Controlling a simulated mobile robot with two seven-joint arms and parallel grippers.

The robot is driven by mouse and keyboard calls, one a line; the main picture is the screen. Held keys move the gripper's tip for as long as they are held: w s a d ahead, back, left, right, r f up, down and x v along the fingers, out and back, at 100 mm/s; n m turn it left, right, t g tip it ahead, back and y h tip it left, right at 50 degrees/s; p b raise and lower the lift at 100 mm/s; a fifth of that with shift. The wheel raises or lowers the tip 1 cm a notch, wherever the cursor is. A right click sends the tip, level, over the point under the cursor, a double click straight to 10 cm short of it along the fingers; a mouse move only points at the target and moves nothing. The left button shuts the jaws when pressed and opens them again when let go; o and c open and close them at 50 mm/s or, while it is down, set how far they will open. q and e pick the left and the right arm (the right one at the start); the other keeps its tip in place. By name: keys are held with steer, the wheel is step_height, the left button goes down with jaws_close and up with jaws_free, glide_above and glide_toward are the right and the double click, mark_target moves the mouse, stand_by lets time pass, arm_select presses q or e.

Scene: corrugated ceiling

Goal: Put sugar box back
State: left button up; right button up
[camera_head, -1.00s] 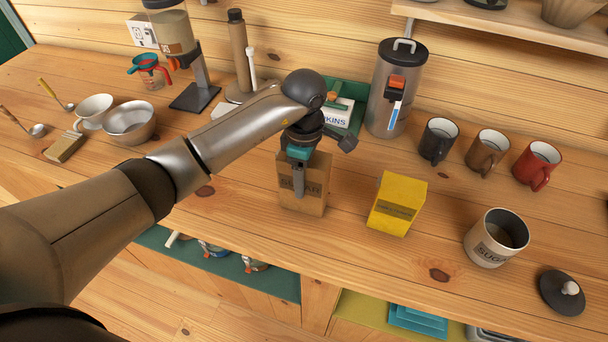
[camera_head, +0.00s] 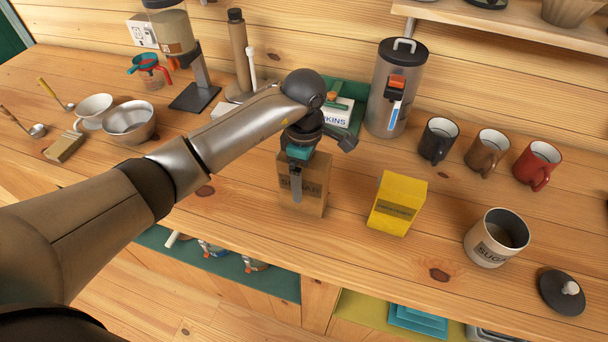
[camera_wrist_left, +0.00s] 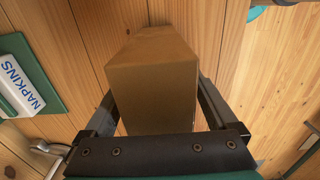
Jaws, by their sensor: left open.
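The brown sugar box (camera_head: 314,190), lettered on its front, stands upright on the wooden counter (camera_head: 350,262). My left gripper (camera_head: 297,192) is over it, with one finger in front of the lettered face. In the left wrist view the box (camera_wrist_left: 154,80) stands between the two open fingers of the left gripper (camera_wrist_left: 156,112). A slim gap shows on the left; the right finger is close to the box, and I cannot tell if it touches. A grey canister (camera_head: 489,247) marked SUGA stands open at right, its dark lid (camera_head: 562,292) beside it. My right gripper is out of view.
A yellow box (camera_head: 398,204) stands just right of the sugar box. Behind are a napkins holder (camera_head: 338,112) and a steel canister (camera_head: 391,100). Several mugs (camera_head: 487,152) stand at back right. Bare counter lies left of the sugar box.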

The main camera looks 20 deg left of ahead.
arm_select(q)
step_height(320, 180, up, 12)
steer(key=shift+r+b, duration=0.1)
steer(key=shift+b, duration=0.3)
steer(key=shift+d, duration=0.1)
stand_by(0.3)
